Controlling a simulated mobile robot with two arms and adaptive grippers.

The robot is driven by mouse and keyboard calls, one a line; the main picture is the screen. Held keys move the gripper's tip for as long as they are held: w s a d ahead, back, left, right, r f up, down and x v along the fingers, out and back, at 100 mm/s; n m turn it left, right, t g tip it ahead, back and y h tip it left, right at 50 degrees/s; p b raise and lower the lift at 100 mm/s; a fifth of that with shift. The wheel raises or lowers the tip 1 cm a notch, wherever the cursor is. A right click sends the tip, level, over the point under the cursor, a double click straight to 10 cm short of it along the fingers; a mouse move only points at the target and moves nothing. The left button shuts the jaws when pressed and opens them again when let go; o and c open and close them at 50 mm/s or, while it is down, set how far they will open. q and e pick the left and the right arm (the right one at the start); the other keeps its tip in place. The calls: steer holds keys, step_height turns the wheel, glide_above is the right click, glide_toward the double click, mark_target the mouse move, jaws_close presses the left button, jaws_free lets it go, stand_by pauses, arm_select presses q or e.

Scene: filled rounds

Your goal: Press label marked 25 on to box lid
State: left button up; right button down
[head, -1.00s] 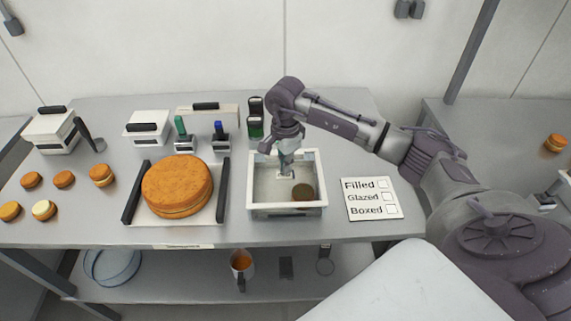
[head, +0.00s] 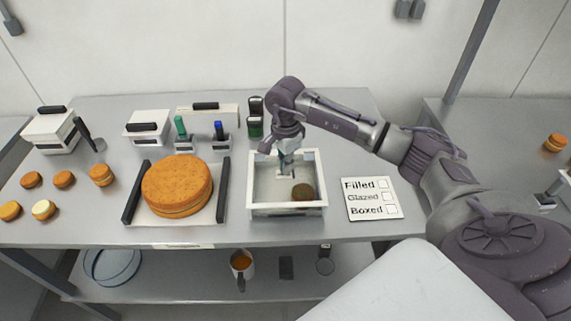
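A white-rimmed box (head: 318,207) stands at the front right of the table. Its top looks like a clear lid or an open top; I cannot tell which. A small brown round (head: 303,192) shows inside it. My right gripper (head: 286,165) points down over the back middle of the box, and its fingers are too small to read as open or shut. A small pale piece right below the fingertips may be the label. No number 25 is legible, and I cannot tell whether the piece is held or touches the box. My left gripper is not in view.
A large orange round (head: 178,186) lies on a board between dark bars, left of the box. A checklist card (head: 370,199) lies to the right. Several small rounds (head: 64,179) lie at left.

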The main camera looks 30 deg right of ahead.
steer(key=shift+f+b, duration=0.6)
steer(key=shift+f, duration=0.05)
stand_by(0.3)
stand_by(1.4)
step_height(320, 180, up, 8)
steer(key=p, duration=0.4)
stand_by(0.7)
stand_by(0.4)
